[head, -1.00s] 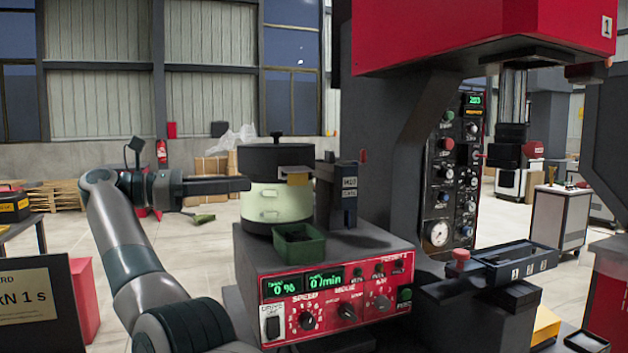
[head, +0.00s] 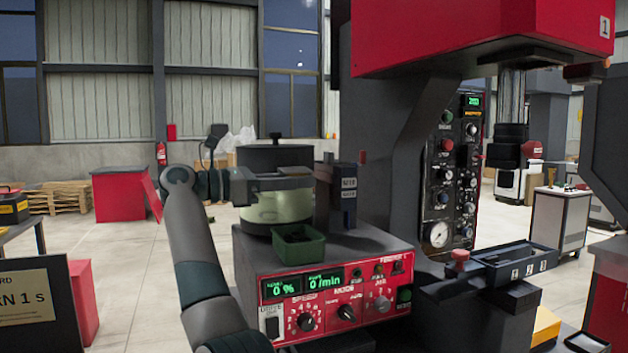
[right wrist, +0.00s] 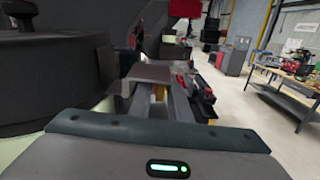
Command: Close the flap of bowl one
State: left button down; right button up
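Bowl one appears to be the pale green feeder bowl (head: 277,207) with a dark lid (head: 270,157), on top of the red feeder unit. A small grey plate (head: 295,170), which seems to be the flap, sticks out at the bowl's right front. In the right wrist view the plate (right wrist: 152,74) lies ahead, with a yellowish part below it. My right gripper (head: 286,184) is across the front of the bowl, close to the plate. Whether it touches is unclear. My left gripper is not in view.
A green tray (head: 299,252) stands in front of the bowl. The red control panel (head: 338,292) with knobs is below it. A dark post (head: 342,197) and the large press (head: 378,120) stand close on the right. Open floor lies to the left.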

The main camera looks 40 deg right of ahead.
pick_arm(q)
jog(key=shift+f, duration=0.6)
pick_arm(e)
jog(key=shift+x, duration=1.85)
grip_shut()
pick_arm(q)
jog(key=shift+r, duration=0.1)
